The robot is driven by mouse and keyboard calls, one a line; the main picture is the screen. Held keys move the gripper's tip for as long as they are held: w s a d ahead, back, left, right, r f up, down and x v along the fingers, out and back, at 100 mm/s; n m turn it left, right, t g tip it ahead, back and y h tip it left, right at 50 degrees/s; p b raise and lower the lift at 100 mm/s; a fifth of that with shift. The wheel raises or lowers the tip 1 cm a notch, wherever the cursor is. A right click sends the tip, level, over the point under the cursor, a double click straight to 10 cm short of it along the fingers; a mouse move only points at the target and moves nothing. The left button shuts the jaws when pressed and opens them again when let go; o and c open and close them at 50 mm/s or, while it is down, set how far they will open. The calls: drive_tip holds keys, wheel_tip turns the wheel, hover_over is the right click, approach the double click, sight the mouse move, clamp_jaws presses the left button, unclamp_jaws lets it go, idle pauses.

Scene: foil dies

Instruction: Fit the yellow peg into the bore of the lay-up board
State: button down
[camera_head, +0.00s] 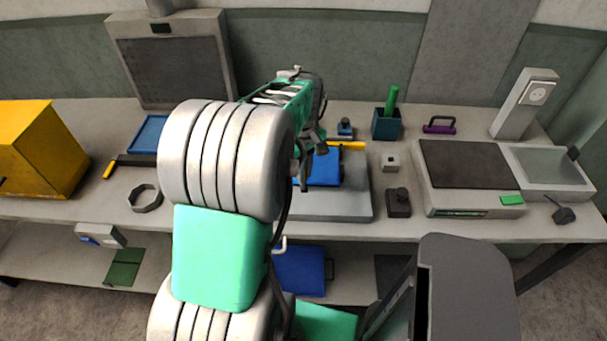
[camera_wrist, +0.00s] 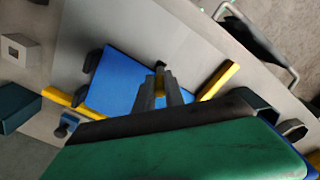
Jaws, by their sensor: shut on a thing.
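My gripper (camera_wrist: 161,88) is shut on the yellow peg (camera_wrist: 160,88), of which a short piece shows between the fingers in the wrist view. The fingers are over a blue panel (camera_wrist: 118,82), which appears to be the lay-up board. I cannot tell whether the peg touches it, and no bore shows. In the head view the panel (camera_head: 325,172) lies on a grey slab (camera_head: 325,208), partly behind my arm. My gripper (camera_head: 303,180) is over the panel's left part there, and the peg cannot be made out.
Yellow bars (camera_wrist: 220,80) lie at two sides of the panel; one shows in the head view (camera_head: 347,145). To the right are a pale block (camera_head: 390,162), a black box (camera_head: 398,203), a teal bin (camera_head: 386,125) and a scale (camera_head: 470,180). A yellow case (camera_head: 40,150) stands far left.

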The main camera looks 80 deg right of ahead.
drive_tip(key=shift+s+a+f, duration=0.1)
drive_tip(key=shift+a+f, duration=0.15)
drive_tip(key=shift+f, duration=0.25)
drive_tip(key=shift+a+f, duration=0.2)
drive_tip(key=shift+f, duration=0.3)
drive_tip(key=shift+d+f, duration=0.1)
drive_tip(key=shift+f, duration=0.2)
drive_tip(key=c, duration=1.7)
unclamp_jaws()
drive_tip(key=shift+c, duration=0.2)
drive_tip(key=shift+o, duration=1.4)
drive_tip(key=shift+d+r, duration=0.15)
drive_tip(key=shift+r, duration=0.1)
drive_tip(key=shift+d, duration=0.1)
